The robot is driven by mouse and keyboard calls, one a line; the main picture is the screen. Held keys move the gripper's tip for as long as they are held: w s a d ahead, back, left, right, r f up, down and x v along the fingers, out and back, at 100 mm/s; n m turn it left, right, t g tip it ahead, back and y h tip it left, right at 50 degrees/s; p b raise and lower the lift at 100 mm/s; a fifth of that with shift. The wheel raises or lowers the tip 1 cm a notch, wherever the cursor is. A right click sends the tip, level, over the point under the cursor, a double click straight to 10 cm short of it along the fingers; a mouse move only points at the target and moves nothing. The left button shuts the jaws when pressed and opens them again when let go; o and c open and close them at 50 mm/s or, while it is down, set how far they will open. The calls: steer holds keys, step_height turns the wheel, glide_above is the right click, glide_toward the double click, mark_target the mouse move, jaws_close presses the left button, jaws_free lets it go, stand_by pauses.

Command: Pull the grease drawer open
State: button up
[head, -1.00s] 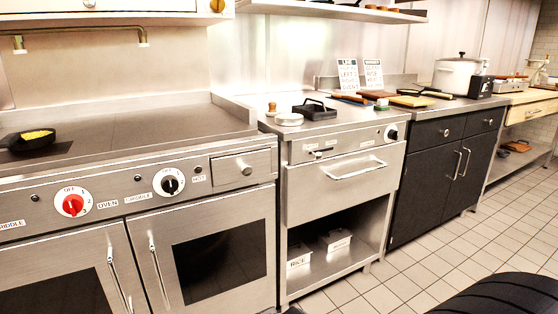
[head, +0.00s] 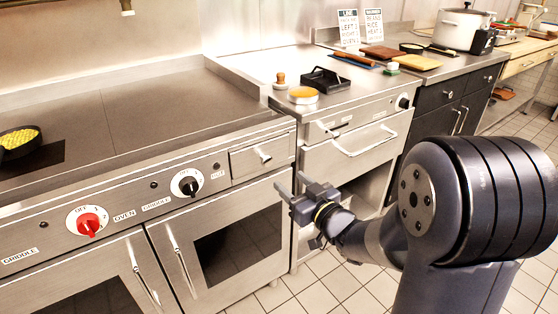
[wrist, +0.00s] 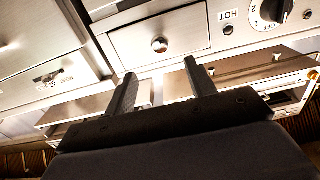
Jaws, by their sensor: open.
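The grease drawer is a small steel drawer front (head: 247,161) with a round knob (head: 262,155), at the right end of the griddle's control panel. It looks shut, its front about flush with the panel. The drawer front also shows upside down in the wrist view (wrist: 185,36), its knob (wrist: 159,45) roughly centred between my fingers. My gripper (head: 292,184) is open and empty, in front of and below the drawer in the head view. Its two fingers (wrist: 160,70) point toward the drawer, apart from the knob.
A red dial (head: 88,223) and a black dial (head: 188,185) stick out left of the drawer. An oven door handle (head: 179,263) is below. The neighbouring counter's drawer has a bar handle (head: 362,143). A pan of yellow food (head: 18,142) sits on the griddle. Tiled floor is open below.

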mark_target(269, 163)
steer(key=x, duration=0.9)
steer(key=shift+w+a+b, duration=0.1)
steer(key=shift+a+b, duration=0.05)
steer(key=shift+b, duration=0.2)
jaws_close()
